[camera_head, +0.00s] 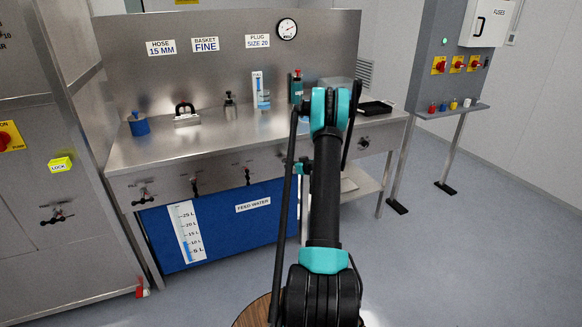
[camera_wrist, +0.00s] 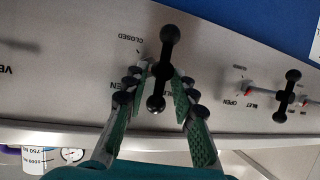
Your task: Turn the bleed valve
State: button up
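In the wrist view, a black valve handle (camera_wrist: 169,36) with rounded ends stands on the steel panel, its bar slightly tilted from vertical. Upside-down "CLOSED" and partly covered "OPEN" labels are beside it. I cannot read a name that marks it as the bleed valve. My gripper (camera_wrist: 162,82) is open around the handle's near half, one green-padded finger on each side. Gaps show between the pads and the handle; contact at the tips is unclear. In the head view my arm hides the fingers and this handle.
A second black valve handle (camera_wrist: 287,96) is at the right, by an "INLET" label. More valves (camera_head: 195,185) line the front of the steel bench (camera_head: 160,150), above the blue feed water tank (camera_head: 262,228). A cabinet (camera_head: 45,180) stands left. Floor at right is clear.

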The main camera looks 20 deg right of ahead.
grip_shut()
jog(key=m+y, duration=0.1)
jog(key=m, duration=0.1)
jog(key=m+y, duration=0.1)
jog(key=shift+d+f+t+y, duration=0.1)
jog(key=shift+d+t+y, duration=0.2)
jog(key=shift+t, duration=0.1)
jog(key=m+y, duration=0.1)
jog(key=m, duration=0.1)
jog(key=shift+f+m+t+y, duration=0.15)
jog(key=shift+m+t+y, duration=0.15)
jog(key=shift+m+t, duration=0.1)
jog(key=m, duration=0.1)
jog(key=m+t, duration=0.1)
jog(key=m, duration=0.1)
jog(key=m+y, duration=0.1)
jog(key=shift+d+f+m+t, duration=0.2)
jog(key=shift+f+m+t, duration=0.1)
jog(key=shift+t, duration=0.1)
jog(key=shift+w+d+f+m+t+y, duration=0.15)
jog(key=shift+m+t, duration=0.25)
jog(key=shift+m, duration=0.55)
jog(key=shift+s+m+t+y, duration=0.15)
jog(key=shift+m+t, duration=0.25)
jog(key=shift+m, duration=0.55)
jog(key=shift+w, duration=0.1)
jog(key=shift+o, duration=1.5)
grip_release()
